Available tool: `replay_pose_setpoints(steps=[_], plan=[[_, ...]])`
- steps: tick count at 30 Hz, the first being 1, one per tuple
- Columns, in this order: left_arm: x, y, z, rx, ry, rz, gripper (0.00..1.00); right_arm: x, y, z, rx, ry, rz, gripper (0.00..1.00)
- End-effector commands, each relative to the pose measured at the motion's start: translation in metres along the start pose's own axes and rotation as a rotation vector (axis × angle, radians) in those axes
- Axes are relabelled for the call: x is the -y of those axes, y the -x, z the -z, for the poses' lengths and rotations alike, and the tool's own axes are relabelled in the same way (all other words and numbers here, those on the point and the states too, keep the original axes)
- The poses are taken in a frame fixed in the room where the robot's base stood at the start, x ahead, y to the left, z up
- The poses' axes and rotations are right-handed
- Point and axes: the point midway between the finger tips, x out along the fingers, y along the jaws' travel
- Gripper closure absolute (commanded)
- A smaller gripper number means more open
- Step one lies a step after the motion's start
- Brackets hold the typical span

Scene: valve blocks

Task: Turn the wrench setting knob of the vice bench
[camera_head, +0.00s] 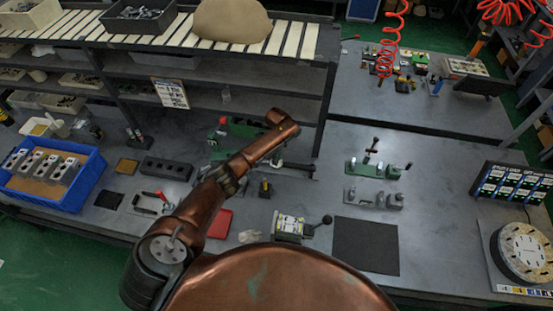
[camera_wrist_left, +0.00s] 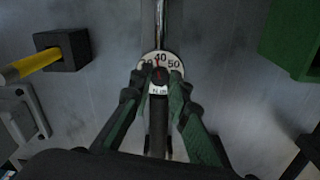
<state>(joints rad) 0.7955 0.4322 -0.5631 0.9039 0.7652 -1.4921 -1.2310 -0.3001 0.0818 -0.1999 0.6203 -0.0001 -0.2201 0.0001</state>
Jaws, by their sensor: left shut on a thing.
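In the left wrist view, a torque wrench lies with its chrome shaft (camera_wrist_left: 160,22) at the top and its dark handle (camera_wrist_left: 157,130) running down between my fingers. A white dial (camera_wrist_left: 160,57) with a red pointer near 40 surrounds the small black setting knob (camera_wrist_left: 158,76). My left gripper (camera_wrist_left: 157,82) is shut on the knob, one fingertip on each side. In the head view, my copper left arm reaches over the bench and hides most of the left gripper and the knob; part of the dark wrench (camera_head: 298,169) shows beside it. My right gripper is not in view.
In the wrist view, a black block (camera_wrist_left: 66,50) with a yellow handle stands left, and a green body (camera_wrist_left: 288,40) right. In the head view, a blue crate (camera_head: 85,188), a red item (camera_head: 220,223), a valve block (camera_head: 290,227) and a black mat (camera_head: 366,246) surround the arm.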

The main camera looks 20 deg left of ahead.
Motion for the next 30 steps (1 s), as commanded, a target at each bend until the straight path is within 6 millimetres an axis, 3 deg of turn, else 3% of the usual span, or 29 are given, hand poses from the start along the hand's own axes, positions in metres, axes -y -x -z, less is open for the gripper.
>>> replay_pose_setpoints(steps=[12,29,30], plan=[[0.0006,0.0007,-0.0002,0.005,-0.198,0.001,1.0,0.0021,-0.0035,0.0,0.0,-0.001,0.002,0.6],[0.0007,0.001,0.0001,0.004,-0.229,0.001,1.0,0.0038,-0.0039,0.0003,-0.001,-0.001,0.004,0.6],[0.0007,0.001,0.0001,0.004,-0.229,0.001,0.83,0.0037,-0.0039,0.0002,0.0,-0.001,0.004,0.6]])
